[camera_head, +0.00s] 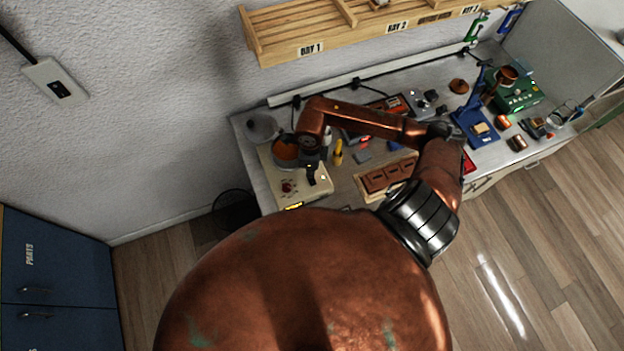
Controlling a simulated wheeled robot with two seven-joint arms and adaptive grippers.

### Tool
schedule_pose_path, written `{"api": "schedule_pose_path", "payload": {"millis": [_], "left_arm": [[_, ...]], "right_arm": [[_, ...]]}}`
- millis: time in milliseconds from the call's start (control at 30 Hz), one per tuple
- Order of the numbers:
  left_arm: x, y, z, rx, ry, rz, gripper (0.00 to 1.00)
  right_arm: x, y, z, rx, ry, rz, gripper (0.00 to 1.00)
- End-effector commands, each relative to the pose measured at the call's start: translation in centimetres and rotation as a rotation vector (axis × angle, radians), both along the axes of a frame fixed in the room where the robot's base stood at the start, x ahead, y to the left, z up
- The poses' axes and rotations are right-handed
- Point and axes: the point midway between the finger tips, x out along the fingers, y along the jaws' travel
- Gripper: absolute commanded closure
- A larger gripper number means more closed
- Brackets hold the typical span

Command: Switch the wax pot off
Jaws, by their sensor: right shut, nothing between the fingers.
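The wax pot (293,195) is a cream box at the left end of the bench, with a round well of orange wax (285,151) at its back. A red knob (287,187) and small marks sit on its top face. A small bright spot (323,178) shows near its right edge. My right gripper (312,181) is black and shut, with nothing in it. It points down over the right part of the pot, close to the top face. I cannot tell if it touches. The gripper and wrist hide part of the pot. My left gripper is not in view.
A grey funnel-shaped lid (262,128) lies behind the pot. A yellow bottle (338,153) and a brown wooden block tray (389,175) are to the right. A blue stand (476,127) and green box (518,94) stand farther right. A wooden shelf (350,35) hangs above.

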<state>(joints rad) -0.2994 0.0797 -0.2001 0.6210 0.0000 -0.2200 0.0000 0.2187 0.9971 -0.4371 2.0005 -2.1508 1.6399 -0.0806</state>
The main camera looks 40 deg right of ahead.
Motion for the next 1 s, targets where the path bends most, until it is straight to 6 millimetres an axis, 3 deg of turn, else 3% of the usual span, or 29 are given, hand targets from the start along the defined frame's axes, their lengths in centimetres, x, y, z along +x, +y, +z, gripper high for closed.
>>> {"api": "schedule_pose_path", "payload": {"millis": [1000], "left_arm": [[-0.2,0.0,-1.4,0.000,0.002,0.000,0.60]], "right_arm": [[0.0,0.0,-1.5,0.000,0.000,0.000,1.00]]}}
